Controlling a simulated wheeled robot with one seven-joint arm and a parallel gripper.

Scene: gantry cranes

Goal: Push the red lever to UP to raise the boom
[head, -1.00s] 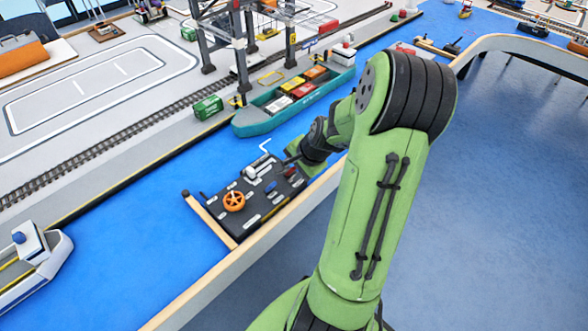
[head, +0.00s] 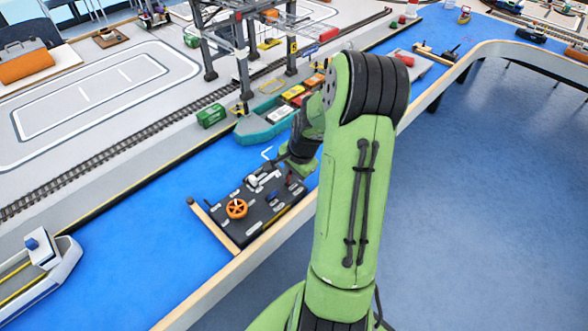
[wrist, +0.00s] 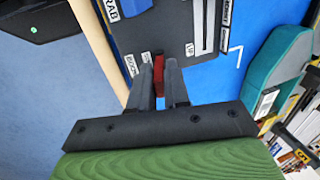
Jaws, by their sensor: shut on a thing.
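The red lever (wrist: 159,75) shows in the wrist view between the two dark fingers of my gripper (wrist: 164,88), which is shut on it. The fingers hide part of the lever. A small "UP" label (wrist: 190,49) and a partly covered "BOOM" label (wrist: 130,64) are on the dark control panel (wrist: 168,38) beside it.
An orange handwheel (head: 237,208) and a blue lever (head: 272,195) are on the same panel. A teal ship (head: 255,133) and a gantry crane (head: 240,70) stand beyond. A wooden rim (head: 270,240) borders the table.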

